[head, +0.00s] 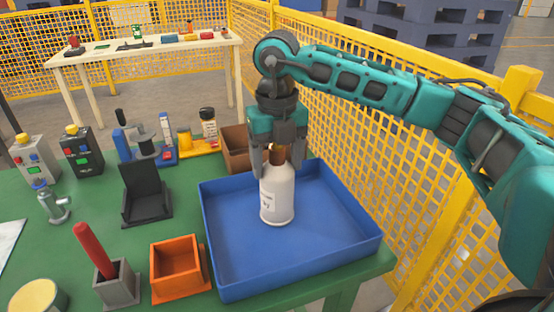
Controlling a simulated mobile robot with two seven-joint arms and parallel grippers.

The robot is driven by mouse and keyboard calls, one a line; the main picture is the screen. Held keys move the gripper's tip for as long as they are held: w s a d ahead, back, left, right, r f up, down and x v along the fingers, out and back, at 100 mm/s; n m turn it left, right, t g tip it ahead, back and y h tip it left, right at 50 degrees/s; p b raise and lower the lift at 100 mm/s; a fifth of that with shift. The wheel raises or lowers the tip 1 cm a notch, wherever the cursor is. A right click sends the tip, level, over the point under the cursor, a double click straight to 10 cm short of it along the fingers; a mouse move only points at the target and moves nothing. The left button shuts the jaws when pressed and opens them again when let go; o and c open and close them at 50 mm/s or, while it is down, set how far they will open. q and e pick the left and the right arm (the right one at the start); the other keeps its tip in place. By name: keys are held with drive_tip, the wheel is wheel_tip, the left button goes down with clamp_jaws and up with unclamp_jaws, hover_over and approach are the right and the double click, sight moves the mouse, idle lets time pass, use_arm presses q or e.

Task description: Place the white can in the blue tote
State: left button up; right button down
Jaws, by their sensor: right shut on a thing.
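The white can (277,196) is a bottle-shaped white container with a label and a brownish neck. It is upright over the back-middle of the blue tote (311,267), a wide shallow tray on the green table. My right gripper (279,165) comes down from above and is shut on the can around its upper part. I cannot tell whether the can's base touches the tote floor. The rest of the tote looks empty. My left gripper does not show.
An orange box (178,268) stands close to the tote's left wall, and a brown bin (236,149) is behind it. A black stand (145,193) and a grey holder with a red handle (115,282) are further left. Yellow mesh fencing (395,170) runs along the right.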

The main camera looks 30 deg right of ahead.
drive_tip(key=shift+c, duration=0.4)
unclamp_jaws()
drive_tip(key=shift+f, duration=0.1)
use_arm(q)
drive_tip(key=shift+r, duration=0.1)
use_arm(e)
drive_tip(key=shift+r, duration=0.35)
wheel_tip(320, 180, up, 11)
drive_tip(key=shift+f+p, duration=0.1)
drive_tip(key=shift+p, duration=0.9)
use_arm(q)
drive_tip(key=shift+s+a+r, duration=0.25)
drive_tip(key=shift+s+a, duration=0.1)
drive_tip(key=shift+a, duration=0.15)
use_arm(e)
drive_tip(key=shift+r, duration=0.4)
